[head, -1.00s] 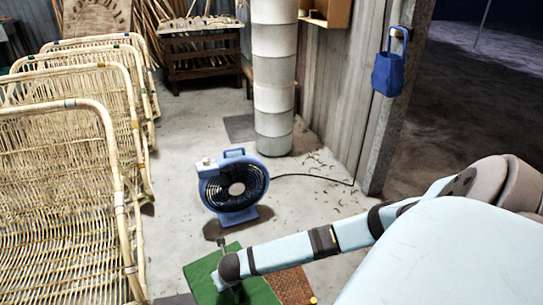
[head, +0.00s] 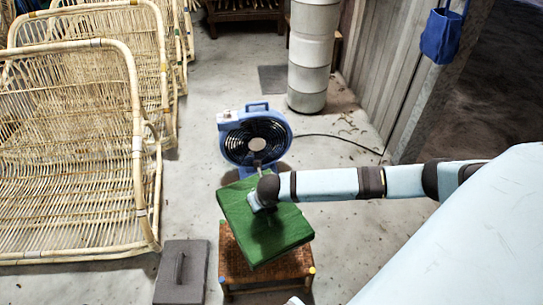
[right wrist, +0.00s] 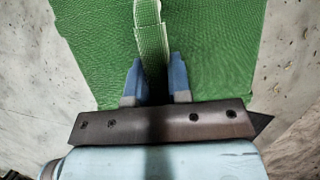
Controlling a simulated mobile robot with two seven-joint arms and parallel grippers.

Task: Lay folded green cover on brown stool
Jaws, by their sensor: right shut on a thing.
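The folded green cover (head: 275,228) is a flat square with one corner toward the front right, turned a little against the stool. My right gripper (head: 258,203) is shut on it near its upper left part. I cannot tell whether the cover touches the stool.
A blue fan (head: 255,138) stands right behind the stool, its cable running right. A dark grey block with a handle (head: 181,272) lies left of the stool. Rattan chair frames (head: 75,150) fill the left. A pale round column (head: 313,60) stands behind. Floor to the right is clear.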

